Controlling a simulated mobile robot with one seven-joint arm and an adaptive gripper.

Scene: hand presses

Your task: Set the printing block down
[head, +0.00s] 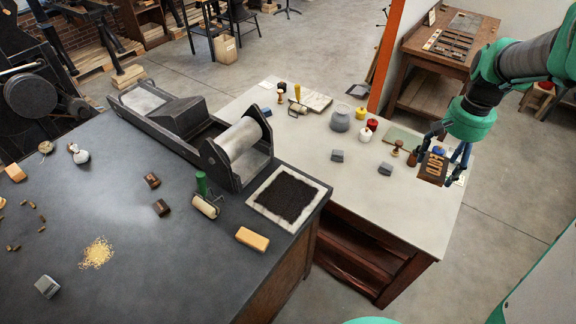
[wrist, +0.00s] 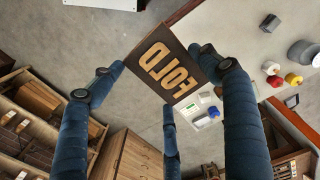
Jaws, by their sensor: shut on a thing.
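The printing block (head: 431,170) is a dark brown slab with raised tan letters that read FOLD. In the head view it is at the right end of the light table, in my gripper (head: 441,158). In the wrist view the block (wrist: 164,60) sits between the blue fingers of my gripper (wrist: 165,72), tilted, with its lettered face toward the camera. The fingers are shut on its edges. I cannot tell whether the block touches the table (head: 350,205) or is above it.
A wooden stamp (head: 397,148), grey blocks (head: 385,168), a red jar (head: 372,125), a yellow jar (head: 361,113) and a grey pot (head: 340,118) stand left of the block. A green sheet (head: 398,135) lies behind. The table's front right is clear.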

